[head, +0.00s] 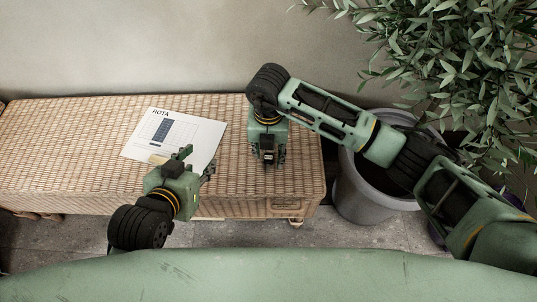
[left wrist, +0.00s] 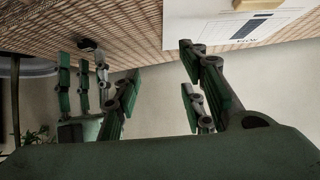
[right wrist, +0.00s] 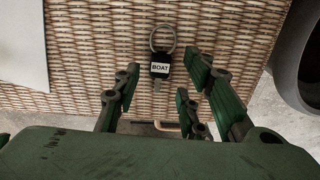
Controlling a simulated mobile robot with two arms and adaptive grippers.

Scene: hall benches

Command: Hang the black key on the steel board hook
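The black key, with a black tag lettered BOAT (right wrist: 160,68) and a metal ring (right wrist: 162,38), lies on the woven bench in the right wrist view. In the head view its dark tag (head: 268,156) shows between the fingers of my right gripper (head: 268,162). The right gripper (right wrist: 165,85) is open above the key, with a finger on either side and no visible grip. My left gripper (head: 198,160) is open and empty over the bench near the paper; its spread fingers also show in the left wrist view (left wrist: 160,75). No steel board or hook shows in these views.
The wicker bench (head: 60,150) runs along the wall. A ROTA sheet (head: 190,130) lies on it with a small pale block (head: 158,159) at its edge. A grey planter (head: 365,205) with a leafy plant (head: 460,70) stands right of the bench. The bench's left part is clear.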

